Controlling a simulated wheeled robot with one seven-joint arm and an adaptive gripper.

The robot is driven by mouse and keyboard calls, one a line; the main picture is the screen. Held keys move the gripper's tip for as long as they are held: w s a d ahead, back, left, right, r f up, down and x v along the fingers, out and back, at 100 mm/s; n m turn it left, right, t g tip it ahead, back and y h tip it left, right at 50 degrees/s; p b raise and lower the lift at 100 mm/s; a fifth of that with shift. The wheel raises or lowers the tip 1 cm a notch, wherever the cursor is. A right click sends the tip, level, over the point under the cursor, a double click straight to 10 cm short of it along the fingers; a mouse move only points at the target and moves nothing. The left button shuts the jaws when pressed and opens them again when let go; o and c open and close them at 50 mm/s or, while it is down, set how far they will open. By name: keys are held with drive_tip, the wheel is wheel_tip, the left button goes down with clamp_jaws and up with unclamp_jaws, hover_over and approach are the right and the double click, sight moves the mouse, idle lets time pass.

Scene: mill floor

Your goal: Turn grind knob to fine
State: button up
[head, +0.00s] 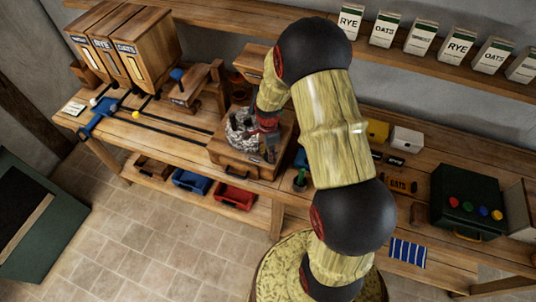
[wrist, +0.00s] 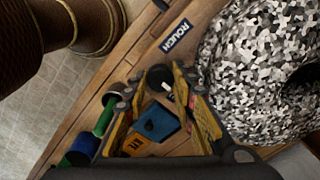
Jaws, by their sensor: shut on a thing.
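The grind knob (wrist: 159,76) is dark, with a white mark on its side, in the wrist view. My gripper (wrist: 160,84) is shut on it, one finger on each side; the fingers hide part of it. A blue label reading ROUGH (wrist: 175,37) sits on the wood beside the knob. I see no label reading fine. The grey speckled millstone (wrist: 262,65) is to the right. In the head view, the millstone (head: 238,128) sits on a wooden mill box (head: 228,158). My gripper (head: 269,147) is at its right side, and the knob cannot be made out there.
Green (wrist: 105,116) and blue (wrist: 81,151) cylindrical things show left of my fingers. Wooden bins (head: 125,45) stand at the bench's back left. A dark green box with coloured buttons (head: 467,202) stands at right. Red (head: 234,195) and blue (head: 190,181) trays lie on the lower shelf.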

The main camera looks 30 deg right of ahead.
drive_tip(key=shift+w, duration=0.1)
idle(0.4)
drive_tip(key=o, duration=1.2)
drive_tip(key=shift+c, duration=0.2)
drive_tip(key=shift+r, duration=0.1)
wheel_tip(320, 180, up, 12)
